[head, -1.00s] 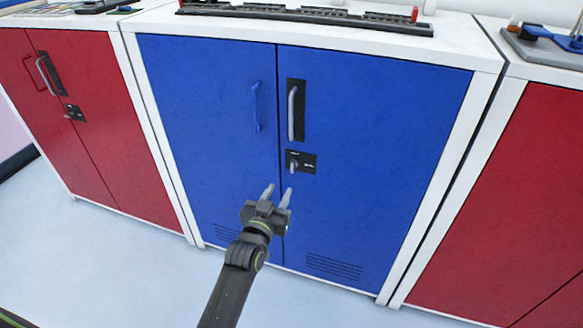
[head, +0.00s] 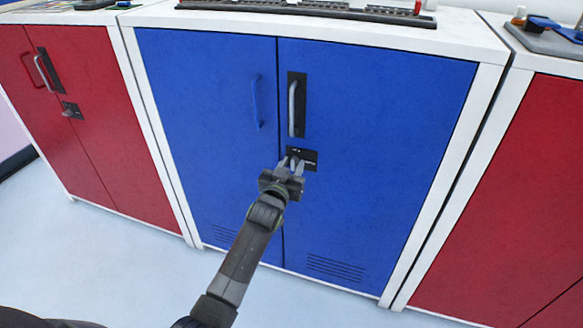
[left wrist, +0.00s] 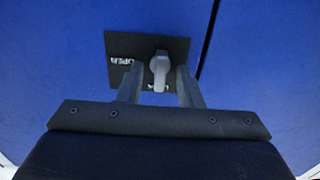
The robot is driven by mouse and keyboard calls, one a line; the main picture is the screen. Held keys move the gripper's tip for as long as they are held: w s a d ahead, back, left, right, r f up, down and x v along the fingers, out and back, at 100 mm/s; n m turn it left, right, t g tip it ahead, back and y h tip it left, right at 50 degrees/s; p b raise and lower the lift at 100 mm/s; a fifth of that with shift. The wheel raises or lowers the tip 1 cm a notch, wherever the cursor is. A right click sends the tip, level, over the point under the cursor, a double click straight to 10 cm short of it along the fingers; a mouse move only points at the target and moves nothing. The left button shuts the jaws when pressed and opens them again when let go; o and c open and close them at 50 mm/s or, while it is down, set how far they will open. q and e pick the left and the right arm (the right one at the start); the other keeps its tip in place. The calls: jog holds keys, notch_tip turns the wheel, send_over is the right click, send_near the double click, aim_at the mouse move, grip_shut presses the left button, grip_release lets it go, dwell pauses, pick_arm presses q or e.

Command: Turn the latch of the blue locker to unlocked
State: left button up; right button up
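The blue locker (head: 385,130) stands in the middle with both doors shut. Its latch is a small grey knob (left wrist: 160,68) on a black plate (head: 308,155) on the right door, below the grey handle. In the left wrist view the knob points along the fingers, and the plate (left wrist: 118,48) has white lettering, one word reading OPEN upside down. My left gripper (head: 293,165) is in front of the plate. In the left wrist view its fingers (left wrist: 160,82) are apart, one on each side of the knob, with gaps visible. The right gripper is not in view.
Red lockers stand close on the left (head: 75,120) and right (head: 500,190). A grey handle (head: 296,105) on a black strip and a blue handle (head: 257,102) stick out above the latch. The floor in front is clear.

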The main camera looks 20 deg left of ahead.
pick_arm(q)
grip_shut()
